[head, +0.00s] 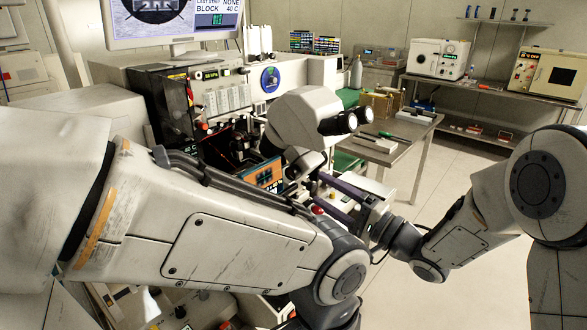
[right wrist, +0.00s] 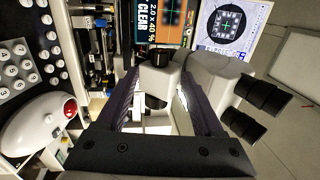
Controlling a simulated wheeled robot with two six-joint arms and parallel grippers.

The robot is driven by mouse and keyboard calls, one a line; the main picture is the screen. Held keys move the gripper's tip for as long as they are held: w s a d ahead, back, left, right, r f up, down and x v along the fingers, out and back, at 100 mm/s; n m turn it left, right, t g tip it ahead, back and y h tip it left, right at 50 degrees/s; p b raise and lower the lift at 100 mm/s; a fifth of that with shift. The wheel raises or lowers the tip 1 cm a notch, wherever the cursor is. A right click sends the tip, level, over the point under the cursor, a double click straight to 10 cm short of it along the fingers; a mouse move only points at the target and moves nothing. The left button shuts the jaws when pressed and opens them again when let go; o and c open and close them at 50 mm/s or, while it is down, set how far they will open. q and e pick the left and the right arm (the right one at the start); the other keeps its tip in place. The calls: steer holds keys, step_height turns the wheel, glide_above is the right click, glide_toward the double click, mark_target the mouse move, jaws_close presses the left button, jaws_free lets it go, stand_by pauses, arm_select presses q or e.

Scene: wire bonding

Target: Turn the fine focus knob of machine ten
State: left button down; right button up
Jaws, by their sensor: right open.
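The bonding machine, with a white microscope head (head: 303,112) and dark eyepieces (head: 343,121), stands at the centre of the head view. My right gripper (head: 327,184) reaches in from the right, just below the microscope. In the right wrist view its two dark purple fingers (right wrist: 161,88) are open, one on each side of a pale microscope part. A black round knob (right wrist: 156,60) shows near the fingertips; I cannot tell whether it is the fine focus knob. No grip on it shows. My left arm crosses the foreground of the head view, and its gripper is out of frame.
A monitor (head: 172,22) stands above the machine. The eyepieces (right wrist: 256,105) lie right of my right gripper in the wrist view, with a white trackball unit (right wrist: 40,128) to the left. A metal side table (head: 399,150) with trays stands behind. Open floor (head: 462,170) lies to the right.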

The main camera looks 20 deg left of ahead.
mark_target(293, 173)
steer(key=p+x, duration=0.1)
steer(key=x, duration=0.8)
steer(key=shift+a+p, duration=0.35)
steer(key=shift+p, duration=0.05)
jaws_close()
steer(key=shift+f+b, duration=0.15)
steer(key=shift+b, duration=0.3)
steer(key=t+y+b, duration=0.1)
steer(key=y+b, duration=0.2)
steer(key=b, duration=0.3)
steer(key=t+y+b, duration=0.1)
steer(key=y+b, duration=0.1)
steer(key=b, duration=0.5)
steer(key=shift+f+y, duration=0.15)
steer(key=shift+y, duration=0.25)
steer(key=shift+r+y+b, duration=0.25)
steer(key=shift+y+b, duration=0.15)
steer(key=shift+b, duration=0.15)
